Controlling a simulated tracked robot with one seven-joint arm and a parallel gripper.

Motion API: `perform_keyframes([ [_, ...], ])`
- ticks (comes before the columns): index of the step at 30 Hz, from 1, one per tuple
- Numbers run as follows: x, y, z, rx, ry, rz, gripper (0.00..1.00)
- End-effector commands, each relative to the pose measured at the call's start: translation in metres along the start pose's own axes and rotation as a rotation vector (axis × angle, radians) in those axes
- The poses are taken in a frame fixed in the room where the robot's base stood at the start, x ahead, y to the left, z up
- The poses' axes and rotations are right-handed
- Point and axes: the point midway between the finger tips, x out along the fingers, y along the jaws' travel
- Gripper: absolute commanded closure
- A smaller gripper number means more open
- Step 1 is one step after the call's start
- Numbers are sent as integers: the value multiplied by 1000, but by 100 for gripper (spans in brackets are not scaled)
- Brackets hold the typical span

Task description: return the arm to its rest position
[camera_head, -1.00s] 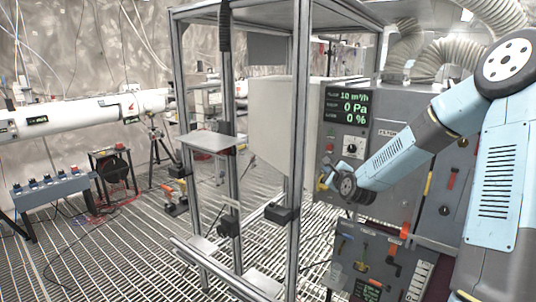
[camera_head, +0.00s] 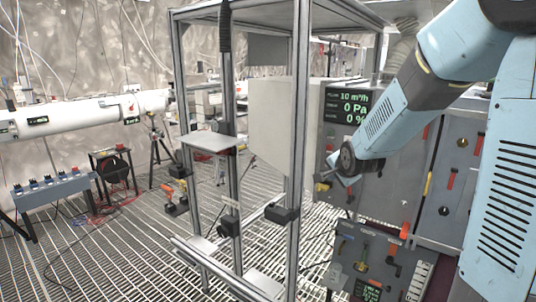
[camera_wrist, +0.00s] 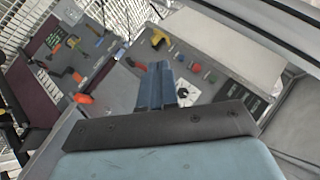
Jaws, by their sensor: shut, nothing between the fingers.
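My light blue arm (camera_head: 390,115) comes in from the right side of the head view and reaches down and left in front of the grey control panel. Its dark wrist joint covers part of the panel. My gripper (camera_head: 323,184) is small in this view, at the panel's left side. In the wrist view my gripper (camera_wrist: 162,82) shows as two blue-grey fingers lying together, with nothing between them. The fingers appear apart from the panel face behind them.
The control panel has a green-lit display (camera_head: 348,105) and a lower board (camera_head: 385,262) with handles and valves. A metal frame (camera_head: 298,150) stands just left of my gripper. A white pipe (camera_head: 80,115) runs at far left. Open floor grating (camera_head: 130,245) lies at lower left.

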Motion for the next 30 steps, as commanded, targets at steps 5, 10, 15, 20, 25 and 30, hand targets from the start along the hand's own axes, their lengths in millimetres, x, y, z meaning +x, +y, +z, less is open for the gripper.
perform_keyframes([
  [5,-50,6,3,-199,2,93,100],
  [10,-99,16,7,-367,-21,174,100],
  [15,-150,31,13,-516,-64,241,100],
  [20,-198,48,22,-644,-123,283,100],
  [25,-248,69,34,-773,-205,302,100],
  [30,-288,92,47,-879,-292,294,100],
])
